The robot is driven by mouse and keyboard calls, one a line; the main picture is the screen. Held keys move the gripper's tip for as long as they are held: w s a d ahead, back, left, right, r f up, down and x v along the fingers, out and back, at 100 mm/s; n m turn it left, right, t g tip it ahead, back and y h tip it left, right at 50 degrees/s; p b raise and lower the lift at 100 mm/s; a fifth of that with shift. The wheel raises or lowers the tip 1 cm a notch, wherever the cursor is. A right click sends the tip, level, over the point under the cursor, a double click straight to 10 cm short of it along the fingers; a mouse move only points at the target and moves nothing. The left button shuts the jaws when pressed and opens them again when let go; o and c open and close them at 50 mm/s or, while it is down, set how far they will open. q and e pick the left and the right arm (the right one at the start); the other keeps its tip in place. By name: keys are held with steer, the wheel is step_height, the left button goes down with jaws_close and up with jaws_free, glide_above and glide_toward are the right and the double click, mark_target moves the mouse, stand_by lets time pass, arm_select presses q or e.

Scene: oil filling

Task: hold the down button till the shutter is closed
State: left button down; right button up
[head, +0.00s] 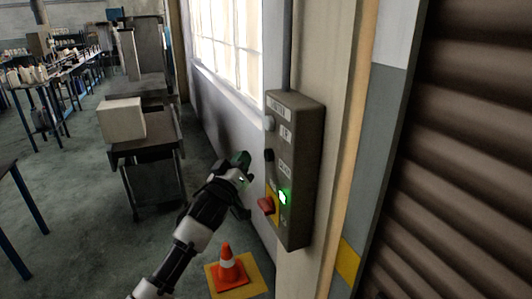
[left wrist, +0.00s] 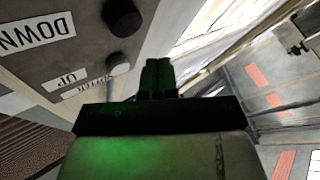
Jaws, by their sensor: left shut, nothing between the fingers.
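The shutter control box (head: 306,165) is mounted on the wall post, with a light upper button (head: 269,123) beside the UP label and a dark down button (head: 269,155) beside the DOWN label. In the left wrist view the down button (left wrist: 122,17) and up button (left wrist: 118,65) stick out from the box face. My left gripper (head: 243,159) is shut and empty, just left of the down button, apparently apart from it. Its fingers (left wrist: 158,76) show together in the left wrist view. The brown slatted shutter (head: 460,150) fills the right side; its lower edge is not visible. My right gripper is out of view.
A green light (head: 284,197) glows on the box. A red switch (head: 266,205) on a yellow plate juts out below the buttons, close to my gripper. An orange cone (head: 227,267) stands on the floor below. A cart with a white box (head: 122,121) stands at left.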

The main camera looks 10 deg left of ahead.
arm_select(q)
steer(key=shift+s+a+p, duration=0.4)
steer(key=shift+s+a, duration=0.35)
steer(key=shift+a, duration=0.3)
